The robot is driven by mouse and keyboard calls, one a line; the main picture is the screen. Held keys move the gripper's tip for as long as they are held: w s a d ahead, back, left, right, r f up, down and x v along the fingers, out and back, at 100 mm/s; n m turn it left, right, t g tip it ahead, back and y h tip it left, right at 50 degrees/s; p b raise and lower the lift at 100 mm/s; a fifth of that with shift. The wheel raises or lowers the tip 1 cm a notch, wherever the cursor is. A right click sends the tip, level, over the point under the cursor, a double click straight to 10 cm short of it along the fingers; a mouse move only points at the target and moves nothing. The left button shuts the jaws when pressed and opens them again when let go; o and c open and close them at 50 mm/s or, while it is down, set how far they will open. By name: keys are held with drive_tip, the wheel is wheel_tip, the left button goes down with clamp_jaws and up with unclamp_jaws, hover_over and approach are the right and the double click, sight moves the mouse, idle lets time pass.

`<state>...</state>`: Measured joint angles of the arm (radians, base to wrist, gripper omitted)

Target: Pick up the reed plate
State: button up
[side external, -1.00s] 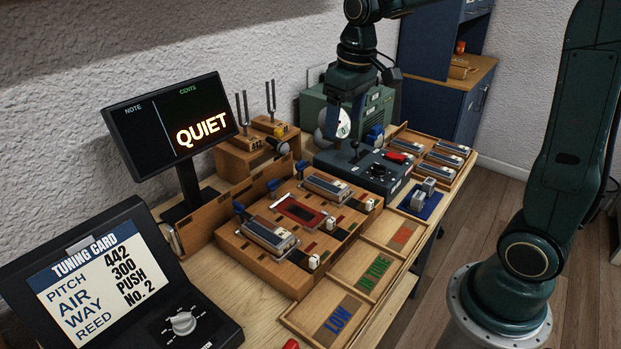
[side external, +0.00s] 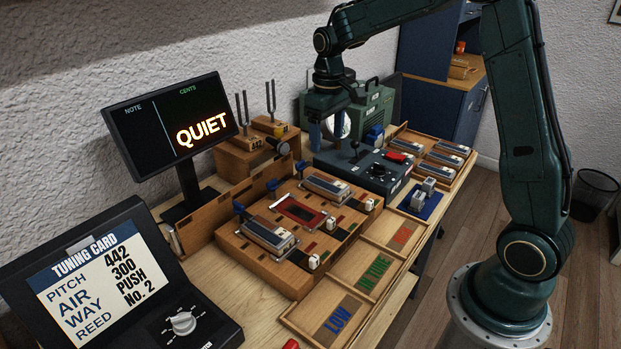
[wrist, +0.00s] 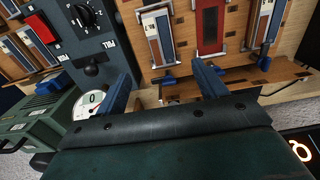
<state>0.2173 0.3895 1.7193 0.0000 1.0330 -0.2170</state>
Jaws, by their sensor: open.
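Several reed plates, silver and blue blocks, are in the side view. One reed plate (side external: 266,234) lies at the front left of the wooden bench block (side external: 262,262), and another (side external: 326,186) lies at its back. More reed plates (side external: 442,158) lie in the wooden tray at the back right. I cannot tell which one is meant. My gripper (side external: 328,130) is open and empty above the back of the table, near the round gauge. In the wrist view my gripper (wrist: 163,88) shows two blue fingers wide apart, with nothing between them. Two reed plates (wrist: 158,35) (wrist: 264,24) show beyond the fingers.
A grey control box (side external: 370,170) with a lever and red switch stands between block and tray. A green machine (side external: 372,105) stands behind. Two tuning forks (side external: 270,98) rise at the back left. Labelled wooden trays (side external: 365,272) line the front edge. A red panel (side external: 300,210) lies mid-block.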

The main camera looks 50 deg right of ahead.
hover_over(326, 182)
wheel_tip(326, 182, down, 7)
drive_tip(key=shift+w+d+f, duration=0.1)
drive_tip(key=shift+f, duration=0.05)
drive_tip(key=shift+f, duration=2.6)
drive_tip(key=c, duration=1.1)
drive_tip(key=shift+r, duration=0.15)
wheel_tip(326, 182, up, 20)
drive_tip(key=shift+f, duration=0.1)
